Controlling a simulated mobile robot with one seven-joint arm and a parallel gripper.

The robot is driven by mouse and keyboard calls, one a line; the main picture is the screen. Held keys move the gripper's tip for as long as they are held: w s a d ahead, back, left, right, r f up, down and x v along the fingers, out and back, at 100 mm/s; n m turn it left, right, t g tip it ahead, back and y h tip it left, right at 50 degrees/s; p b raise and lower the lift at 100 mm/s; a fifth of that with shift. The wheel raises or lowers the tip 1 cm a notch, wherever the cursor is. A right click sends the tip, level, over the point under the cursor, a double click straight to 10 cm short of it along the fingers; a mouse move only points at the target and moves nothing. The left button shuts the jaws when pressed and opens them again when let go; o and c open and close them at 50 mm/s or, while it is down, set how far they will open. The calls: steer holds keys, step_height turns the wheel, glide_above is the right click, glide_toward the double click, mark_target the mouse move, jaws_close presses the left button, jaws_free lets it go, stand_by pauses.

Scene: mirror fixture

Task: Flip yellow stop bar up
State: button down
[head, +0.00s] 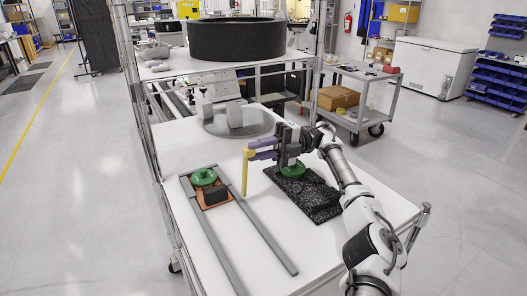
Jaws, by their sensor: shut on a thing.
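The yellow stop bar (245,176) shows on the white cart, near the middle of the head view. Its long part runs up and down in the picture, with a short part at its top end. My gripper (255,150) comes from the right, with purple-grey fingers, and is shut on the top end of the bar. The fingers hide part of that end. Whether the bar's lower end touches the table is too small to tell.
Two grey rails (217,240) lie on the white table (180,140). A green disc (204,177) and a black block (215,195) sit on an orange plate between them. A speckled black plate (318,203) and second green disc (292,170) lie under my arm. A round grey plate (240,128) stands behind.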

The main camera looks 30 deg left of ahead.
stand_by(0.5)
steer(key=c, duration=1.3)
jaws_free()
steer(key=shift+o, duration=0.2)
steer(key=shift+w, duration=0.15)
